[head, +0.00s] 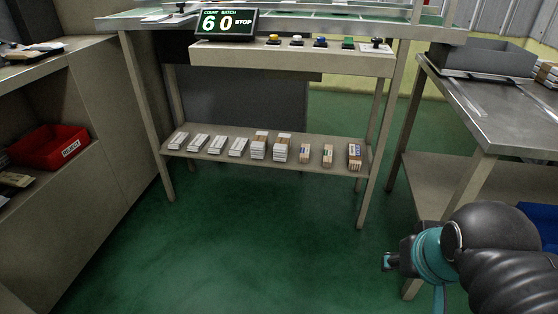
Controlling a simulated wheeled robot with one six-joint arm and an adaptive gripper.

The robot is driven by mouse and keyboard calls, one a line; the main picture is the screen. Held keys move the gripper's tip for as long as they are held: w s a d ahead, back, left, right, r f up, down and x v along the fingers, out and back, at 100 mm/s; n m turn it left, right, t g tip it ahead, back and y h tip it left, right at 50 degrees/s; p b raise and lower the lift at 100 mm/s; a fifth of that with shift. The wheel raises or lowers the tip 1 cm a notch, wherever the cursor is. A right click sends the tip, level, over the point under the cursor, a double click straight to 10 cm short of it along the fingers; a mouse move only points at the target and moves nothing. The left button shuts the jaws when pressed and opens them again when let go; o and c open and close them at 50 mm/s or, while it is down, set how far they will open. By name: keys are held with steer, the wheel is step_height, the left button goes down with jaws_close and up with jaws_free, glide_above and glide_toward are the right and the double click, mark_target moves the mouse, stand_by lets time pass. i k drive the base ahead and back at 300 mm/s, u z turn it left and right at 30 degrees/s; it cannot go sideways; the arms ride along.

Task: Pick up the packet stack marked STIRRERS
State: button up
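A row of small packet stacks sits on the low shelf (340,156) under the machine table. Several flat white stacks, such as this white stack (198,143), lie at the left. Two taller white-and-brown stacks (260,145) (282,148) stand in the middle. Three brown stacks with small labels stand at the right: one (305,152), another (328,155) and the tallest (354,157) at the shelf's right end. The print is too small to read, so I cannot tell which is marked STIRRERS. My arm shows at the lower right, apart from the shelf; my gripper is out of view.
Table legs stand at both ends of the shelf, with a button panel (290,60) above it. A metal table (490,105) stands at the right. A red bin (48,145) sits in the left cabinet. The green floor (240,235) before the shelf is clear.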

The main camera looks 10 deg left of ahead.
mark_target(281, 146)
steer(key=u, duration=0.55)
steer(key=i, duration=0.95)
steer(key=z, duration=0.05)
